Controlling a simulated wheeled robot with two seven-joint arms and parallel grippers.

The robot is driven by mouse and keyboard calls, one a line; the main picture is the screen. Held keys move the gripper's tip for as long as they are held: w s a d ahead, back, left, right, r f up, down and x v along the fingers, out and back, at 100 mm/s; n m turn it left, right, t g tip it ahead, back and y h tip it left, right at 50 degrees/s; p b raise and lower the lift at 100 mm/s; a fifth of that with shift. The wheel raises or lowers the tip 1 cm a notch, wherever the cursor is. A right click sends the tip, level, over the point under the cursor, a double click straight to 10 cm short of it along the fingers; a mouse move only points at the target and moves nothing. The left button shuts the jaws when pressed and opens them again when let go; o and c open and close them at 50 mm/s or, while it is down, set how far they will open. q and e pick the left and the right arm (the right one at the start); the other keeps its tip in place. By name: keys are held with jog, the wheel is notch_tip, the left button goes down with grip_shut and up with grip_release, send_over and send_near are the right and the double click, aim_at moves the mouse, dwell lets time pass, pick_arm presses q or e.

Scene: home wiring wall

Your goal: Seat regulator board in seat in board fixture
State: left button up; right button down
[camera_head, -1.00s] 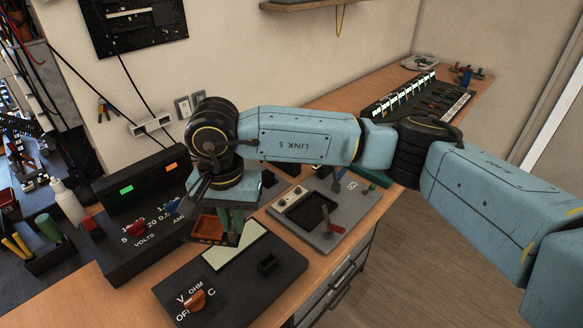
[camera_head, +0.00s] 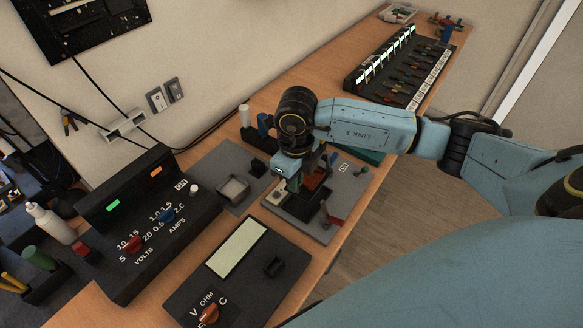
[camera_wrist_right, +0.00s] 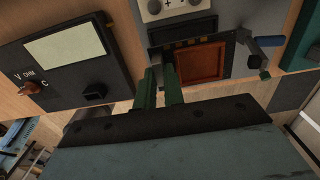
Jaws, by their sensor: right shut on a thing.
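The regulator board (camera_head: 316,179), a reddish-brown square in a dark surround, is held by my right gripper (camera_head: 294,184). It also shows in the right wrist view (camera_wrist_right: 200,63), at the tips of the two green fingers. The board is over the fixture, and the seat is largely hidden under the board and gripper. I cannot tell whether the board touches the fixture. My left gripper is not in view.
A meter box (camera_head: 207,284) with a pale screen and orange knob stands in front of the fixture. A black supply (camera_head: 150,225) with lit displays is at left. A grey plate with a square frame (camera_head: 233,190) lies beside the fixture. A terminal rack (camera_head: 400,75) stands farther back.

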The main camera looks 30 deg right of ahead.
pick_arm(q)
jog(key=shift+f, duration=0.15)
pick_arm(e)
jog(key=shift+d, duration=0.1)
